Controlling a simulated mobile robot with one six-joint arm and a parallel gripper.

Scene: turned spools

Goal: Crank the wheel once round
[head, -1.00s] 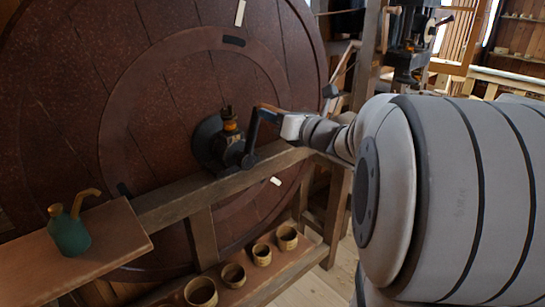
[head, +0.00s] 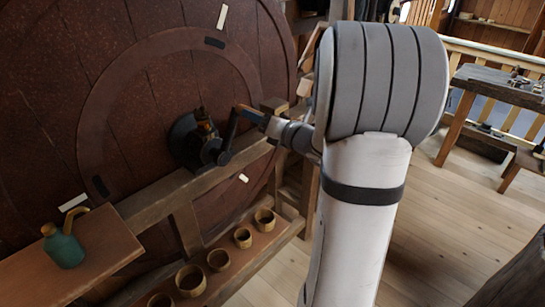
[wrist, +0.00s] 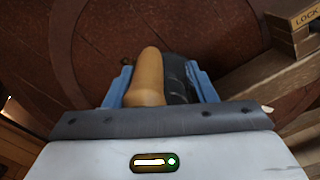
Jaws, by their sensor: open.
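The big red-brown wheel (head: 120,95) fills the left of the head view. Its dark hub (head: 190,140) carries a black crank arm (head: 229,136) that slants up and right. My gripper (head: 252,112) is at the crank's outer end. In the wrist view, the rounded orange-brown handle (wrist: 150,75) and the black crank part (wrist: 178,82) beside it lie between my blue fingers (wrist: 163,88). The fingers are open around them. I cannot tell whether either finger touches. The handle's lower end is hidden by the gripper body.
A wooden beam (head: 160,203) runs in front of the wheel. A block marked LOCK (wrist: 293,25) sits at upper right in the wrist view. A green jug (head: 65,250) stands on a shelf at left. Several cups (head: 219,260) line a lower shelf.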

